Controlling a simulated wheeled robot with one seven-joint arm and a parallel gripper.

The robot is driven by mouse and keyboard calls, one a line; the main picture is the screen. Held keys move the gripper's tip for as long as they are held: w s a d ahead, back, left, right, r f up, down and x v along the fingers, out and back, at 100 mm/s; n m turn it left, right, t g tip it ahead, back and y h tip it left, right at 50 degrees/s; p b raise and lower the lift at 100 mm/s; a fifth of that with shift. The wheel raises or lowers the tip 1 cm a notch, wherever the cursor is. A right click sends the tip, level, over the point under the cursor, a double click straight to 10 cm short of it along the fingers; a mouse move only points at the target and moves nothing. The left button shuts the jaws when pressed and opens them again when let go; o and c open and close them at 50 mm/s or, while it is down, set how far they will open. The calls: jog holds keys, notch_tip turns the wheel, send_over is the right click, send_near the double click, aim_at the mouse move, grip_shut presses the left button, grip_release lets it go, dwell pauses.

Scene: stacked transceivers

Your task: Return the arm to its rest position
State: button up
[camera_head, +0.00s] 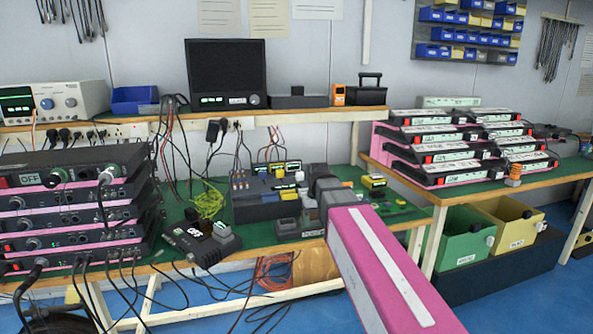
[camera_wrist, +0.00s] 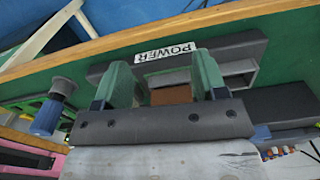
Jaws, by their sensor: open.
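In the wrist view my gripper (camera_wrist: 164,72) is open, its two green fingers apart. A dark box with a POWER label (camera_wrist: 166,51) lies just beyond the fingertips, near the wooden bench edge. A brown patch (camera_wrist: 170,95) shows between the fingers; nothing is clearly held. Contact with the box cannot be told. In the head view my pink arm (camera_head: 385,270) reaches from the lower right over the bench, its grey wrist beside the small grey units. My fingers cannot be made out clearly there.
The green bench (camera_head: 265,240) holds small boxes and a black device (camera_head: 200,243). Stacked radios (camera_head: 75,215) with hanging cables stand at left. Stacked transceivers (camera_head: 450,150) stand on the right table. Green (camera_head: 462,235) and yellow (camera_head: 510,222) bins sit below it.

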jog(key=s+d+f, duration=0.4)
jog(key=f, duration=0.3)
jog(key=s+d+f+m, duration=0.1)
jog(key=s+d+f, duration=0.3)
jog(key=f, duration=0.3)
jog(key=s+d+f+m, duration=0.1)
jog(key=s+d+f, duration=0.3)
jog(key=f, duration=0.4)
